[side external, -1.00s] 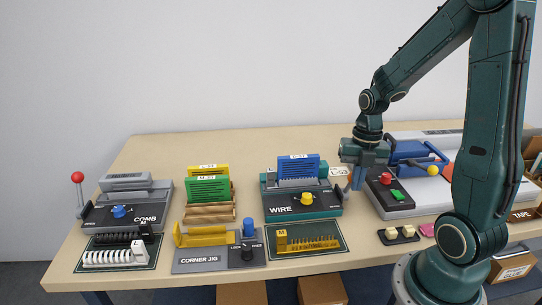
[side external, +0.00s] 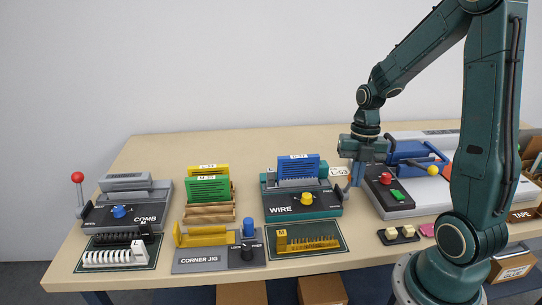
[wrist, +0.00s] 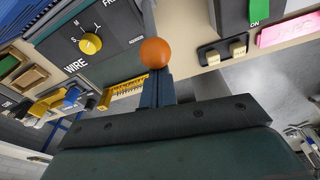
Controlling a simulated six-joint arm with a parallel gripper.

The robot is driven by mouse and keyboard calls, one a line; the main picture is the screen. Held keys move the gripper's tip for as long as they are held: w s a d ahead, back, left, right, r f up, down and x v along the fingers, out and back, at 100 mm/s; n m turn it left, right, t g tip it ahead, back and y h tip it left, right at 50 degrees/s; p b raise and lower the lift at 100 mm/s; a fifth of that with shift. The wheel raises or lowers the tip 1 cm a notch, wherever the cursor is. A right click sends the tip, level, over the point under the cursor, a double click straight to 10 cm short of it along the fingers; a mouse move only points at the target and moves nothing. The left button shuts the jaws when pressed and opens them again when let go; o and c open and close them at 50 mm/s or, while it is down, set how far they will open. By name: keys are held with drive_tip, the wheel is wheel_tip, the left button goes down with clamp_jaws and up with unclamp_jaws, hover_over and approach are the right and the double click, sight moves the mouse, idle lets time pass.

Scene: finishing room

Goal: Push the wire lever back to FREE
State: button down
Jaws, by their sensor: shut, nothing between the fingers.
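The WIRE machine (side external: 303,204) is a teal and dark grey unit with a yellow knob and a blue book in it. Its lever has an orange ball (wrist: 155,53) on a grey rod (wrist: 148,18) in the wrist view. A partly cut-off label starting "FR" is printed on the panel near the rod. My gripper (wrist: 156,78) is shut and empty, with its fingertips right at the ball; I cannot tell whether they touch. In the side view my gripper (side external: 354,182) is at the machine's right side and mostly hides the lever.
A grey machine (side external: 392,192) with green and red buttons stands close to the right of my gripper. The yellow coil tray (side external: 312,254) lies in front of the WIRE machine. The corner jig (side external: 200,262) and COMB machine (side external: 124,213) are left.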

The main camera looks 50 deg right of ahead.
drive_tip(key=shift+w+d+r, duration=0.15)
drive_tip(key=shift+d, duration=0.05)
drive_tip(key=shift+w+d+r+g+y, duration=0.4)
drive_tip(key=shift+w+d+g+y, duration=0.4)
drive_tip(key=shift+g+y, duration=0.1)
drive_tip(key=shift+w+d+r+g+y, duration=0.25)
drive_tip(key=shift+w+d+g+y, duration=0.4)
drive_tip(key=shift+g+y, duration=0.45)
drive_tip(key=w+d, duration=0.4)
drive_tip(key=shift+w+d+f, duration=0.3)
drive_tip(key=shift+f, duration=0.1)
idle(0.3)
drive_tip(key=shift+s, duration=0.1)
